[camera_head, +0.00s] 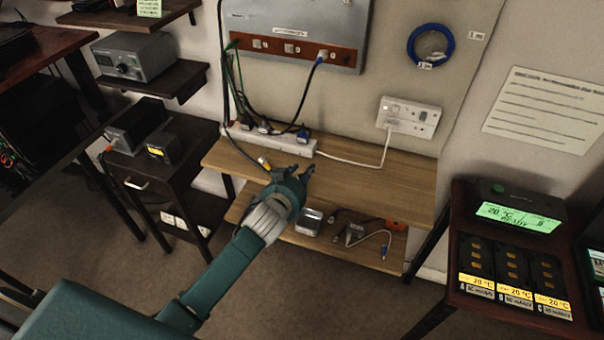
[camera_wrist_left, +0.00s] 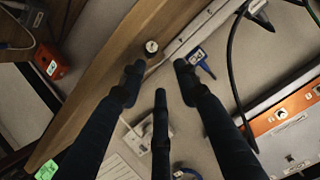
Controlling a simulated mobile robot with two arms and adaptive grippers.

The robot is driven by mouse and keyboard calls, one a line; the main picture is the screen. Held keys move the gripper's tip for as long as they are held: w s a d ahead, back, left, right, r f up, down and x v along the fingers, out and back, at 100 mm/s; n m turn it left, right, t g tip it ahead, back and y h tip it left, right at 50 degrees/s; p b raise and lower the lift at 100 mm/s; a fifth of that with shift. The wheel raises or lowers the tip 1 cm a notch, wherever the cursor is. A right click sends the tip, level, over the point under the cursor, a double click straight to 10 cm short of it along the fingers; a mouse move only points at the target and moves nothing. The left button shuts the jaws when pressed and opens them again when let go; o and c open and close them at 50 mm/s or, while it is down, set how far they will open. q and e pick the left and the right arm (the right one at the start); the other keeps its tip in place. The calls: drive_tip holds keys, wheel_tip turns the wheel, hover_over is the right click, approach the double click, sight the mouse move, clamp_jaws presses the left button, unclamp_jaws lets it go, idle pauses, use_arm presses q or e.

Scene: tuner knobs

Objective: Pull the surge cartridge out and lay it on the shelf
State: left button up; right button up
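I cannot tell for sure which part is the surge cartridge. A white power strip (camera_head: 270,140) with several plugs lies along the back of the wooden shelf (camera_head: 375,185); in the left wrist view it (camera_wrist_left: 192,30) runs diagonally. A small dark piece with a round pale face (camera_wrist_left: 152,46) shows ahead of the fingers, by the strip's near end. My right gripper is not in view.
A grey panel (camera_head: 290,20) with an orange-brown strip of sockets hangs above. Cables drop from it to the power strip. A white wall socket (camera_head: 409,116) is at right. A lower shelf holds a grey box (camera_head: 308,221) and loose leads. The upper shelf's right half is clear.

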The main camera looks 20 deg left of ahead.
use_arm(q)
drive_tip(key=o, duration=0.6)
drive_tip(key=shift+c, duration=0.2)
drive_tip(key=shift+s, duration=0.1)
drive_tip(key=v, duration=1.1)
drive_tip(key=shift+s+r, duration=0.2)
drive_tip(key=shift+s, duration=0.15)
